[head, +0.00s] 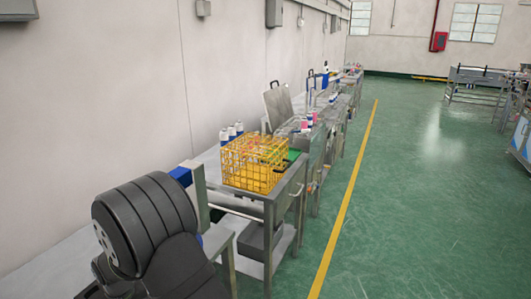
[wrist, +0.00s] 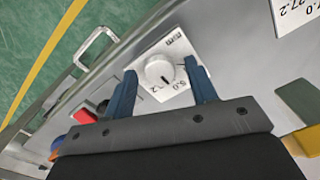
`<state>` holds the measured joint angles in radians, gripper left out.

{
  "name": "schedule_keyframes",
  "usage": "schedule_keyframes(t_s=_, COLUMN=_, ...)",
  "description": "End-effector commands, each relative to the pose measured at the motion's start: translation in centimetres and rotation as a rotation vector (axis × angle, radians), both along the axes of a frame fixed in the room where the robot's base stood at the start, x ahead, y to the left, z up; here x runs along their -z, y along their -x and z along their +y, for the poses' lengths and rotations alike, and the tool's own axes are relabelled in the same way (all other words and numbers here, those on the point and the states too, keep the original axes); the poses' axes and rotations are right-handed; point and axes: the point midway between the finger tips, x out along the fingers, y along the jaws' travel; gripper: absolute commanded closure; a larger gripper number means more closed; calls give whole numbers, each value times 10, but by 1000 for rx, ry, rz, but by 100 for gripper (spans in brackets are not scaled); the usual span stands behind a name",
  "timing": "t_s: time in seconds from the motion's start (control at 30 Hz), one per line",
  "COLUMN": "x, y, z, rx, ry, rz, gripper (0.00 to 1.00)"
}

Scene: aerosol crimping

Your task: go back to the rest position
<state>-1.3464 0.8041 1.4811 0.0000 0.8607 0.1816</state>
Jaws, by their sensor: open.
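In the wrist view my gripper (wrist: 161,68) is open, with its two blue fingers spread apart and nothing held between them. A white round knob (wrist: 157,74) on a white square plate appears between the fingertips, with gaps on both sides. I cannot tell how far the tips are from the panel. In the head view my dark arm fills the lower left, and the gripper's fingers cannot be made out.
The wrist view shows a grey metal panel (wrist: 240,65) with a red button (wrist: 84,116) and a metal handle (wrist: 97,45). In the head view a yellow wire basket (head: 252,165) stands on a metal table beside the wall. The green floor (head: 410,200) at right is clear.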

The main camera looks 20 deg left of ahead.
Motion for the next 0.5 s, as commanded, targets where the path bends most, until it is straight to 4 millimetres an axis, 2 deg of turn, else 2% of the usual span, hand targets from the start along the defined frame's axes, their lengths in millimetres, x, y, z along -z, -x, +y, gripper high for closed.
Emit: schedule_keyframes(t_s=0.5, x=-3, y=0, z=1, rx=-429, ry=-4, rz=1, gripper=48)
